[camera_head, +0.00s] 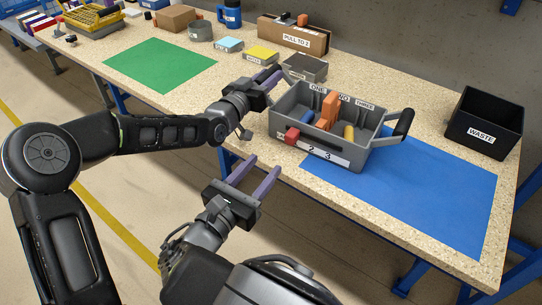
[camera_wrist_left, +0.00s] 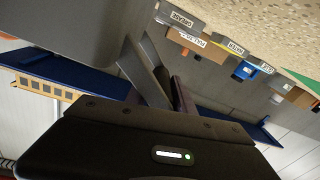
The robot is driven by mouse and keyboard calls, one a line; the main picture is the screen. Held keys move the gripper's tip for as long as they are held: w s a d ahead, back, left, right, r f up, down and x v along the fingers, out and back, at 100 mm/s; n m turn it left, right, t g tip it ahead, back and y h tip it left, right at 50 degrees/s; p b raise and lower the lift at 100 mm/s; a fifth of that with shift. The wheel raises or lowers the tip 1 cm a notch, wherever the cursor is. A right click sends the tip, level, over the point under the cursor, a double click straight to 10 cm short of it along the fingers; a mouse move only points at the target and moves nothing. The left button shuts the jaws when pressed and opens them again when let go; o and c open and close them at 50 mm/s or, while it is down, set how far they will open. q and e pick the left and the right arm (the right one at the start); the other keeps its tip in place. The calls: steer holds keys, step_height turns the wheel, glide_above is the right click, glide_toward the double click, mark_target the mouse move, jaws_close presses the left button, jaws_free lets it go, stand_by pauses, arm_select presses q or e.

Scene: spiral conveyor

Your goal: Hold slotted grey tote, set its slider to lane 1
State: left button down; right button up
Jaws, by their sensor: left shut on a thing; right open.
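The slotted grey tote (camera_head: 367,154) stands on the blue mat (camera_head: 440,193), with back labels ONE, a partly hidden TWO, and THREE. Its red slider (camera_head: 292,136) sits at the left end of the front strip, left of the visible 2 and 3. No 1 shows there. My left gripper (camera_head: 268,78) is at the tote's left end, shut on a grey part of it, apparently a handle; the grip also shows in the left wrist view (camera_wrist_left: 160,75). My right gripper (camera_head: 264,164) is open and empty, left of the slider and apart from it.
The tote holds an orange piece (camera_head: 328,112), a blue one (camera_head: 307,117) and a yellow one (camera_head: 348,132). A black WASTE bin (camera_head: 484,122) stands right. A small grey bin (camera_head: 305,68) stands behind the tote. The green mat (camera_head: 159,65) is clear.

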arm_select(q)
steer(key=shift+f, duration=0.5)
arm_select(e)
steer(key=shift+s+a, duration=0.15)
steer(key=shift+s, duration=0.15)
arm_select(q)
steer(key=c, duration=1.2)
jaws_free()
steer(key=shift+o, duration=0.9)
steer(key=shift+r, duration=0.3)
